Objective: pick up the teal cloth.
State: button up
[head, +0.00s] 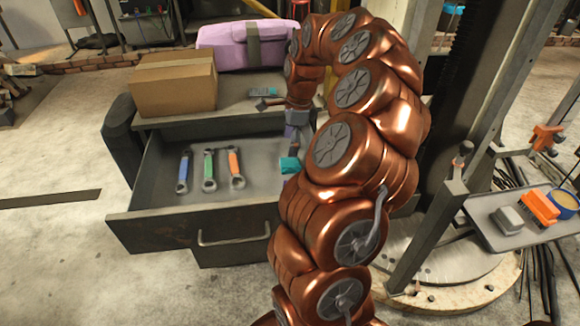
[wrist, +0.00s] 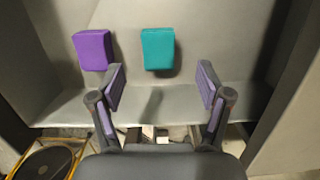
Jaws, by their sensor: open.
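The teal cloth (wrist: 158,48) is a small folded block lying on the grey drawer floor in the wrist view. In the head view the teal cloth (head: 290,164) shows in the open drawer, partly hidden behind my arm. My gripper (wrist: 161,80) is open and empty, its two purple-padded fingers spread apart. In the wrist view the cloth appears just beyond the fingertips, between their lines and nearer the left one. In the head view my gripper (head: 294,140) points down over the right part of the drawer. Its fingers are partly hidden there.
A purple cloth (wrist: 93,50) lies left of the teal one. Blue, green and orange wrenches (head: 208,168) lie at the drawer's left. The drawer (head: 190,222) has raised walls. A cardboard box (head: 174,84), purple case (head: 243,45) and hammer (head: 270,103) sit on the cabinet top.

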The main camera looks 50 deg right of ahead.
aim_at(290, 161)
notch_tip(290, 161, down, 2)
jog(key=shift+a+f, duration=0.15)
notch_tip(290, 161, down, 4)
jog(key=shift+s+r+p, duration=0.1)
jog(key=shift+p, duration=0.85)
jog(key=shift+f, duration=0.65)
jog(key=shift+c, duration=0.4)
jog(key=c, duration=1.2)
